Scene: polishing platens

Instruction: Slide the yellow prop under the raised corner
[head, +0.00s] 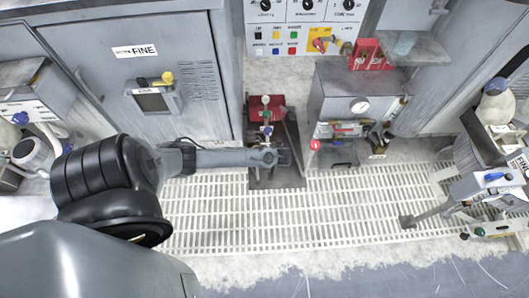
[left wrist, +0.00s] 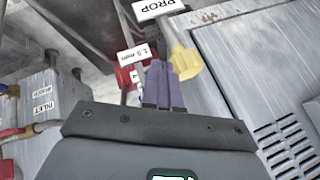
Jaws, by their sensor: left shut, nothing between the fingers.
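My left gripper (head: 284,157) reaches in from the left in the head view, over a dark stand on the grating. In the left wrist view its dark purple fingers (left wrist: 163,86) are together, with nothing seen between them. A yellow piece (left wrist: 186,62), which looks like the prop, shows just beyond and right of the fingertips. A white PROP label (left wrist: 158,9) is above it. Whether fingers and yellow piece touch is unclear. I cannot pick out the prop in the head view for certain, nor a raised corner. My right gripper is not in view.
A grey cabinet marked FINE (head: 135,51) stands behind my left arm. A pressure-gauge unit (head: 345,92) is right of the gripper, and a control panel (head: 305,28) is behind. The dark stand (head: 277,181) carries red parts. Open white grating (head: 320,222) lies in front.

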